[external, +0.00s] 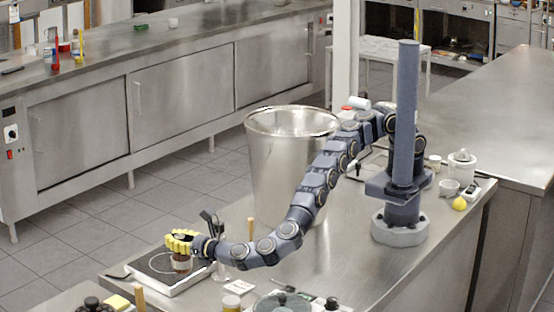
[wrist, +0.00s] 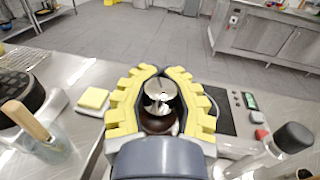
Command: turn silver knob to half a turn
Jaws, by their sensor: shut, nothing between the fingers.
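In the wrist view the silver knob (wrist: 161,90) is a shiny round metal piece above a dark brown rounded body (wrist: 158,122). It shows in the space between the two curved yellow fingers of my gripper (wrist: 161,70). The fingers are shut, with their tips close together past the knob and nothing gripped. I cannot tell whether a finger touches the knob. In the external view my gripper (external: 180,239) is over the brown body (external: 181,263), at the left end of the steel counter. The knob is hidden there by the yellow fingers.
A black-topped plate device (external: 160,265) with buttons lies under and around the brown body. Dark-handled utensils (wrist: 292,138) stand close at right in the wrist view. A yellow block (wrist: 94,97) and a wooden-handled tool (wrist: 25,118) are at left. A large steel bin (external: 285,175) stands behind the arm.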

